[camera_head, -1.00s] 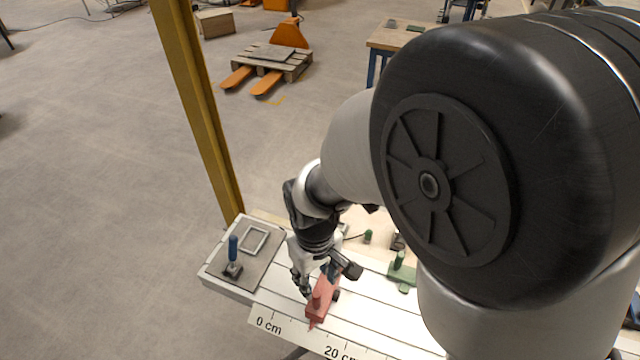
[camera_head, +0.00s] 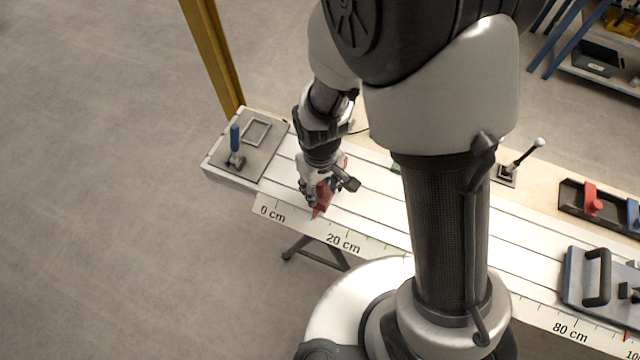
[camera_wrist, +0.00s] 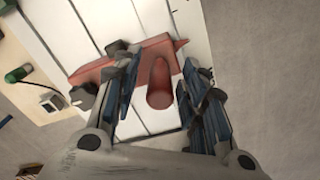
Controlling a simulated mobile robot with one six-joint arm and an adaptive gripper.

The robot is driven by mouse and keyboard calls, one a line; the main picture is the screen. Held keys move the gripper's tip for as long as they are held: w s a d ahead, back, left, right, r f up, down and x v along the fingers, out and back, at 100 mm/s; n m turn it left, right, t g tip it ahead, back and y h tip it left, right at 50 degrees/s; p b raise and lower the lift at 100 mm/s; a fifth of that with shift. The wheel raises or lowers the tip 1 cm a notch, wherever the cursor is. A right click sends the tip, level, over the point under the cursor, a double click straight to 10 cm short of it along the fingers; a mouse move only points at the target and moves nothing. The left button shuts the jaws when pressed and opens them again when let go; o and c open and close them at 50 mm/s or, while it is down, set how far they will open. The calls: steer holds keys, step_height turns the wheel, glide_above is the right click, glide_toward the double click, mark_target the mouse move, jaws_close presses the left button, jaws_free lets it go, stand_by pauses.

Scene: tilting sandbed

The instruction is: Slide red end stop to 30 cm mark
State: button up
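The red end stop (camera_head: 322,200) sits on the white slotted bed, its pointer at the front ruler (camera_head: 300,222) about midway between the 0 cm and 20 cm labels. In the wrist view the red end stop (camera_wrist: 160,52) shows as a flat bar with an upright round knob (camera_wrist: 160,90). My gripper (camera_head: 318,190) is low over the stop and partly hides it in the head view. In the wrist view my gripper's blue-padded fingers (camera_wrist: 163,105) stand apart on either side of the knob, with gaps visible. The 30 cm mark carries no readable label.
A plate with a blue-handled clamp (camera_head: 235,147) is at the bed's left end. A green part (camera_head: 396,168) is half hidden behind my arm. A blue-grey plate with a black handle (camera_head: 597,278) lies far right. A lever (camera_head: 524,158) and tray (camera_head: 572,207) stand behind.

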jaws_close()
stand_by(0.6)
